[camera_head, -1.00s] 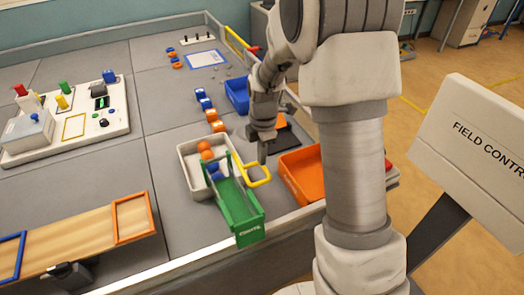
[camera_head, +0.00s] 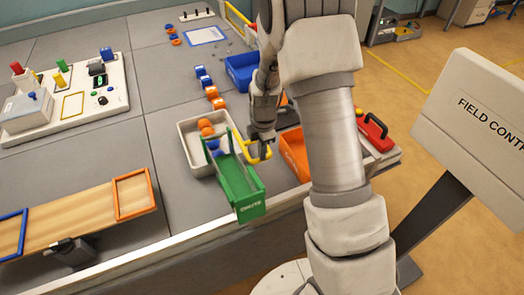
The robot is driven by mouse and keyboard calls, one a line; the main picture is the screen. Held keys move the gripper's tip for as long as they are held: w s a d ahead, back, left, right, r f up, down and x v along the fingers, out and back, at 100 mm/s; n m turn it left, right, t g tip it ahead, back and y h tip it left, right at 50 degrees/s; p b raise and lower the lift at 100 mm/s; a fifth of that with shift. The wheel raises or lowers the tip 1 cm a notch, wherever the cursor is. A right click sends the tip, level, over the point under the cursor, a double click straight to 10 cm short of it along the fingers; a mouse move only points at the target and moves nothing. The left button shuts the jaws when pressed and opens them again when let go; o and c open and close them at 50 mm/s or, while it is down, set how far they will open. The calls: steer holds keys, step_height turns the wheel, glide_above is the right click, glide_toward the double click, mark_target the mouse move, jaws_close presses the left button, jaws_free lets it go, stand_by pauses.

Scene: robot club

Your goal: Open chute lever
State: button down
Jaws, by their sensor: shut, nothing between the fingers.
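The green chute (camera_head: 238,183) slopes down toward the table's front edge, with its labelled end facing me. Its yellow lever (camera_head: 263,155) is a loop sticking out on the right side of the chute's upper part. My gripper (camera_head: 257,147) points down at the lever, its fingertips close to or touching the loop. The fingers are shut with nothing between them. Whether they press on the lever is too small to tell. Behind the chute, a pale tray (camera_head: 187,137) holds orange balls (camera_head: 206,127) and something blue.
An orange bin (camera_head: 293,152) stands right of the lever, partly hidden by my arm. A blue bin (camera_head: 240,70) lies behind. Small blue and orange blocks (camera_head: 212,92) stand in a row behind the tray. A wooden beam (camera_head: 80,222) lies at front left.

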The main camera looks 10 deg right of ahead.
step_height(320, 180, down, 2)
steer(key=t+b, duration=0.1)
steer(key=b, duration=0.2)
steer(key=shift+s+d, duration=0.1)
step_height(320, 180, down, 3)
steer(key=t+b, duration=0.1)
steer(key=b, duration=0.4)
steer(key=shift+r+t, duration=0.2)
steer(key=shift+t, duration=0.2)
steer(key=shift+f+y+b, duration=0.3)
steer(key=shift+f+b, duration=0.5)
steer(key=shift+b, duration=0.1)
